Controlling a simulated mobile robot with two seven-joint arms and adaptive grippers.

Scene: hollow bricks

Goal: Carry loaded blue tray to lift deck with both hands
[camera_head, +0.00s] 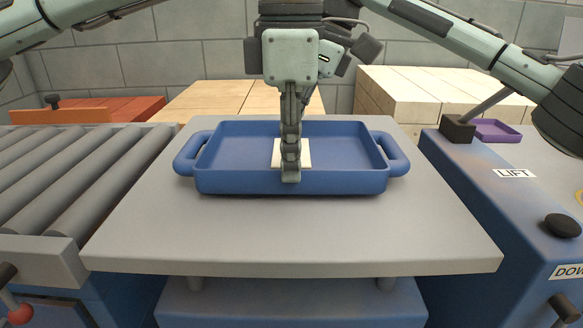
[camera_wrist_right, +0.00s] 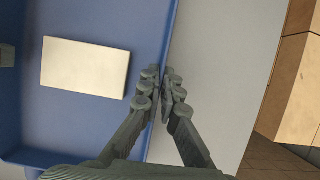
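The blue tray (camera_head: 230,182) is level on or just over the grey platform top (camera_head: 290,240), its side handles pointing left and right. A cream block (camera_wrist_right: 85,68) lies flat inside it; in the head view the block (camera_head: 305,155) is partly covered by my left gripper. My left gripper (camera_head: 291,172) points down at the middle of the tray's near wall, one finger in front of it; edge-on, its closure cannot be judged. My right gripper (camera_wrist_right: 161,80) has its fingers close together on either side of the far wall, gripping it. In the head view it is mostly hidden behind the left one.
A roller conveyor (camera_head: 85,185) runs along the left. A blue console (camera_head: 500,200) with a LIFT label, black knob and lever stands right, with a purple tray (camera_head: 495,130) behind. The platform is clear before the tray.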

